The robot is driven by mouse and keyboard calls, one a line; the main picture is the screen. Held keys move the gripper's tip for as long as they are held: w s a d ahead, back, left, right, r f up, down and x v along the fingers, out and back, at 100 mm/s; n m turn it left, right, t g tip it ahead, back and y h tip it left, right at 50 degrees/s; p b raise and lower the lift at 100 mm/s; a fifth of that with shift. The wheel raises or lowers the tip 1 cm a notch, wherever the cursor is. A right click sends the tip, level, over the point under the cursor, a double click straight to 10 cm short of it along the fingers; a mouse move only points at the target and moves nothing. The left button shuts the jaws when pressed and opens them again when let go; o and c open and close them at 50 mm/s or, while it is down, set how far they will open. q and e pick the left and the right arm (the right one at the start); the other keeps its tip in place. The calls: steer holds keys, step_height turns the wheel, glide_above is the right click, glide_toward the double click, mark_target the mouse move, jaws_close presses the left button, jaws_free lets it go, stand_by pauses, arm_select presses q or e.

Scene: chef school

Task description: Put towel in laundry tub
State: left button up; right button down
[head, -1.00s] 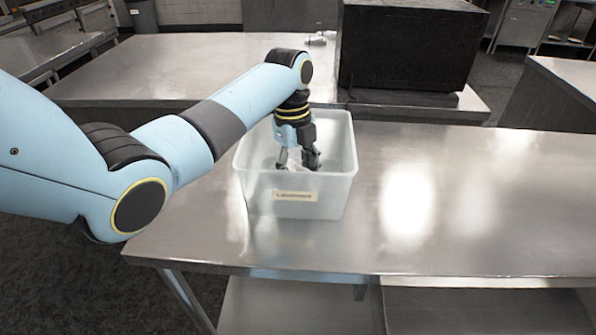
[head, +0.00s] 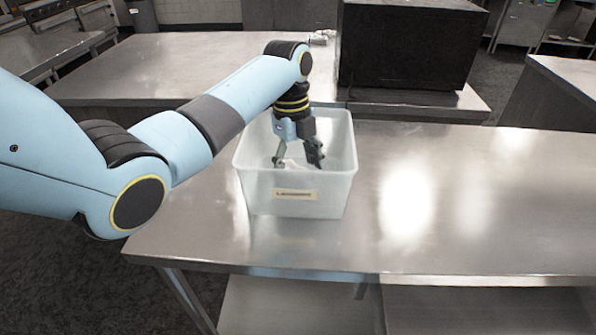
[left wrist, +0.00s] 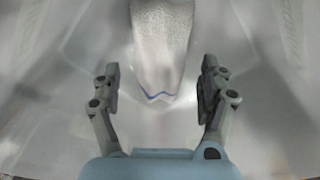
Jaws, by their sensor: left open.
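The laundry tub (head: 252,192) is a translucent white bin with a label on its front, standing on the steel table. My left gripper (head: 298,163) reaches down inside the tub with its fingers spread apart. The white towel (head: 292,165) is inside the tub, between and below the fingers, and mostly hidden by the front wall in the head view. In the left wrist view, the towel (left wrist: 162,50), with a blue stripe near its end, lies ahead of the open left gripper (left wrist: 160,85) and touches neither finger. My right gripper is not in view.
The steel table (head: 450,200) is clear to the right of the tub. A large black box (head: 408,48) stands behind the tub. Another steel counter (head: 180,65) lies behind to the left, with small items at its back.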

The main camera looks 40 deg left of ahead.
mark_target(293, 167)
arm_select(q)
step_height(293, 167, up, 11)
steer(key=a, duration=0.1)
steer(key=shift+w+a+f, duration=0.15)
steer(key=shift+f, duration=0.05)
stand_by(0.4)
